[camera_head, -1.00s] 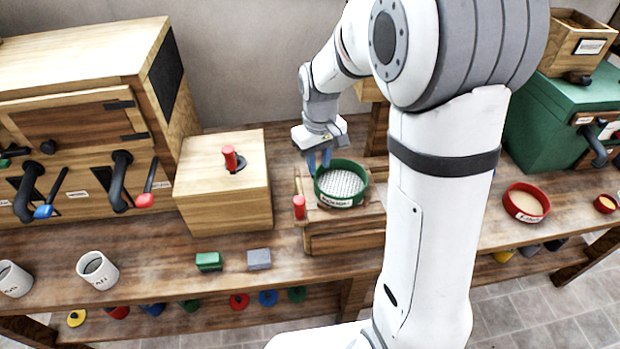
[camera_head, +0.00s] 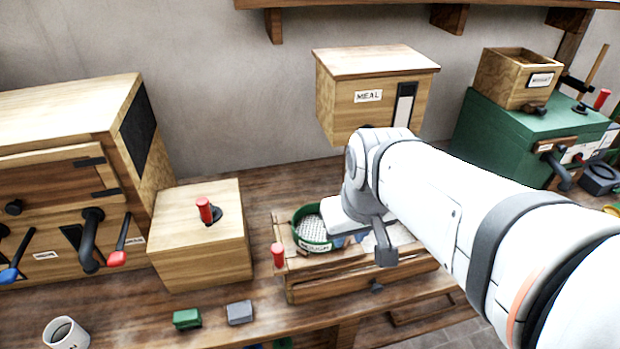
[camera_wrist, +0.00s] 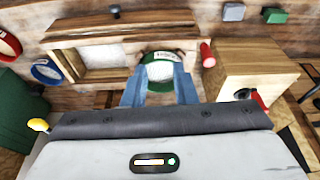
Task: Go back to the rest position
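My arm and wrist partly hide the fingers there. The sieve sits on the left part of the frame, with pale mesh and a white label on its front. In the wrist view my two blue fingers (camera_wrist: 159,91) stand apart, and the sieve (camera_wrist: 161,56) shows between and beyond them. Nothing is visibly held. Whether a fingertip touches the rim cannot be told.
A wooden box with a red-handled lever (camera_head: 204,210) stands left of the frame. A MEAL box (camera_head: 370,97) hangs on the wall behind. A green cabinet (camera_head: 520,125) stands right. Green (camera_head: 187,319) and grey (camera_head: 239,312) blocks lie at the front edge near a mug (camera_head: 66,333).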

